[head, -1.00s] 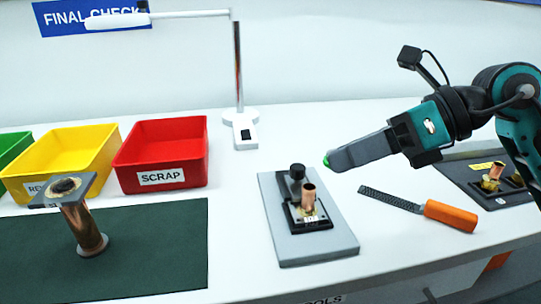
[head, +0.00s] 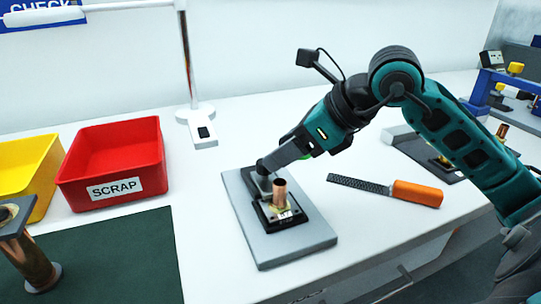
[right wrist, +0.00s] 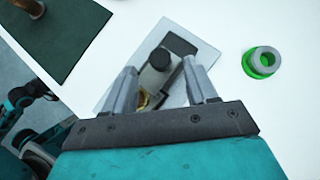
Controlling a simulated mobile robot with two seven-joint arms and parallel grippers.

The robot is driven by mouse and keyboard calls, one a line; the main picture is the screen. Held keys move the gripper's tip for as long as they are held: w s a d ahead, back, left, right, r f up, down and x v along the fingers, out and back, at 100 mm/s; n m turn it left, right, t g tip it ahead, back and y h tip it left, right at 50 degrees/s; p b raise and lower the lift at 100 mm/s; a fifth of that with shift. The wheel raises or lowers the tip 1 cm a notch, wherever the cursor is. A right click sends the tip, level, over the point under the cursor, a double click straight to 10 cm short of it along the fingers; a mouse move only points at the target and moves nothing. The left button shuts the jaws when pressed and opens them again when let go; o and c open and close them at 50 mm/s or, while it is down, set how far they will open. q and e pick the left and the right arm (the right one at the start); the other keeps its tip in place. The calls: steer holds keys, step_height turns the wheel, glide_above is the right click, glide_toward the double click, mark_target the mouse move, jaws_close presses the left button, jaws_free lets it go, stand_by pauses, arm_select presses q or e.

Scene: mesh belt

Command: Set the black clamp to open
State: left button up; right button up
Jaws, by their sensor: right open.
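The black clamp (head: 284,215) sits on a grey plate (head: 290,252) on the white table, with an upright copper tube (head: 280,194) in it. My right gripper (head: 264,168) is at the clamp's far side and hides its black knob in the head view. The clamp's lower part is partly hidden there by the fingers. My left gripper is not in view.
An orange-handled file (head: 417,194) lies right of the plate. A red scrap bin (head: 100,190), a yellow bin (head: 38,160) and a green mat (head: 120,260) are on the left. A lamp base (head: 196,115) stands behind. A grey-and-green ring (right wrist: 262,62) shows beside the plate in the right wrist view.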

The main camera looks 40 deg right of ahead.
mark_target(267, 175)
steer(key=shift+x, duration=2)
steer(key=shift+c, duration=0.2)
jaws_close()
